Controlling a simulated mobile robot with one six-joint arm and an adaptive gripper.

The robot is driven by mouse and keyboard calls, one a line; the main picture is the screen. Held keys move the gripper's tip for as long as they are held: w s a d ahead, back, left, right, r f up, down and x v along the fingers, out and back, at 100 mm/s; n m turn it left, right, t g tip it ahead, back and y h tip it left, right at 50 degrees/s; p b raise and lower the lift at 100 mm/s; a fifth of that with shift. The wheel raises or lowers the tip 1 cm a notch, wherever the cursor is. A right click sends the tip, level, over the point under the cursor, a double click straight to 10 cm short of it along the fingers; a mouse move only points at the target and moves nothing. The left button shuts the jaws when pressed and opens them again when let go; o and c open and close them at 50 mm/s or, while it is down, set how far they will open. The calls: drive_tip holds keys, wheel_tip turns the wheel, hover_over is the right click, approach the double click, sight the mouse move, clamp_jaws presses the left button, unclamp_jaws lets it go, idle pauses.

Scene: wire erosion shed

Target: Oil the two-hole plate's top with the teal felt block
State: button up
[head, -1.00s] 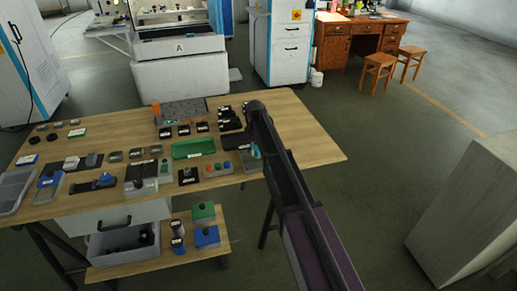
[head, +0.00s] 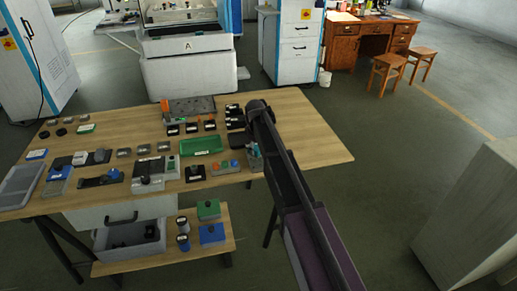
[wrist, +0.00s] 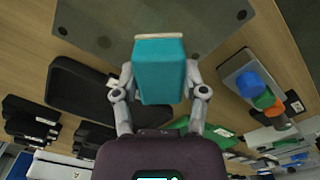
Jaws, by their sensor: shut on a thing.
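My gripper (wrist: 160,95) is shut on the teal felt block (wrist: 160,70), which has a thin cream edge at its far end. In the head view, the teal block (head: 253,149) is a small patch at the end of my arm, over the table's right part. A flat grey plate (wrist: 115,15) with dark round holes lies beyond the block in the wrist view. It looks like the two-hole plate, but the block and frame edge hide part of it. Whether the block touches it, I cannot tell. Any oil on its top cannot be made out.
A holder with blue, green and orange knobs (wrist: 262,98) stands close by on the right in the wrist view. A black tray (wrist: 85,90) and several black boxes lie left. The green tray (head: 203,146) lies mid-table. The table's right end (head: 315,145) is bare.

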drive_tip(key=shift+s+a, duration=0.25)
drive_tip(key=shift+a, duration=0.5)
drive_tip(key=shift+r, duration=0.1)
drive_tip(key=shift+w+d, duration=0.1)
drive_tip(key=shift+d, duration=0.05)
drive_tip(key=shift+w+d, duration=0.15)
drive_tip(key=shift+d, duration=0.55)
drive_tip(key=shift+w+d, duration=0.15)
drive_tip(key=shift+d, duration=0.5)
drive_tip(key=shift+d, duration=0.15)
drive_tip(key=shift+w+d, duration=0.25)
drive_tip(key=shift+d, duration=0.4)
drive_tip(key=shift+w+d, duration=0.2)
drive_tip(key=shift+d, duration=0.45)
drive_tip(key=shift+d, duration=0.1)
drive_tip(key=shift+w+d, duration=0.2)
drive_tip(key=shift+d, duration=0.5)
drive_tip(key=shift+w+d, duration=0.15)
drive_tip(key=shift+d, duration=0.5)
drive_tip(key=shift+s, duration=0.15)
